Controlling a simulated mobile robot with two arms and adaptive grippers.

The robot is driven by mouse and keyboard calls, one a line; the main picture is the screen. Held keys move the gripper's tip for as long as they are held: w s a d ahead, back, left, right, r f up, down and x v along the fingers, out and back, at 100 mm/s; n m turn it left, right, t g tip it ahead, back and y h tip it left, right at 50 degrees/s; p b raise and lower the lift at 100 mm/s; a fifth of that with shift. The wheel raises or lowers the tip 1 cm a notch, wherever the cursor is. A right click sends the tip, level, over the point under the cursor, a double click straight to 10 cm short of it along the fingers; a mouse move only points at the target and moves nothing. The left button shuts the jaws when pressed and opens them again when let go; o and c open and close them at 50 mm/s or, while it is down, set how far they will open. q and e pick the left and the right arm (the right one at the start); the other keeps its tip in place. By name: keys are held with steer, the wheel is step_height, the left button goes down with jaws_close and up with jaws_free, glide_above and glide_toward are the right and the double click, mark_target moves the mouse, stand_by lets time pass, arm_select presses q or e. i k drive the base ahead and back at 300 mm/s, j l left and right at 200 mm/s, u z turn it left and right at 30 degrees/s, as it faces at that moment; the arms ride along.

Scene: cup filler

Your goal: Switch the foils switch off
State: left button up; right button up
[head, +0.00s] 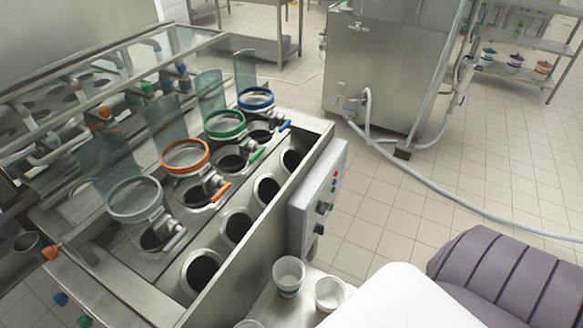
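A grey control box (304,222) is fixed to the right end of the steel cup filling machine (262,160). Its face carries small red and green buttons or lamps near the top and black knobs (322,207) lower down. The labels are too small to read, so I cannot tell which one is the foils switch or how it is set. The face is seen at a steep angle. Neither of my grippers is in view, and nothing touches the box.
Clear tubes with grey, orange (186,156), green and blue rings stand on the machine. White cups (288,274) stand on a ledge below the box. A white hose (440,184) runs across the floor from a steel cabinet (385,65).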

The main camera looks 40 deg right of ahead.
mark_target(319, 228)
steer(key=l+u, duration=0.15)
steer(key=l, duration=0.4)
steer(key=l+u, duration=0.15)
steer(key=l, duration=0.35)
steer(key=l+u, duration=0.1)
steer(key=l, duration=0.45)
steer(key=l+u, duration=0.15)
steer(key=l, duration=0.4)
steer(key=k+l+u, duration=0.15)
steer(key=l, duration=0.35)
steer(key=k+l+u, duration=0.15)
steer(key=l, duration=0.35)
steer(key=i, duration=0.05)
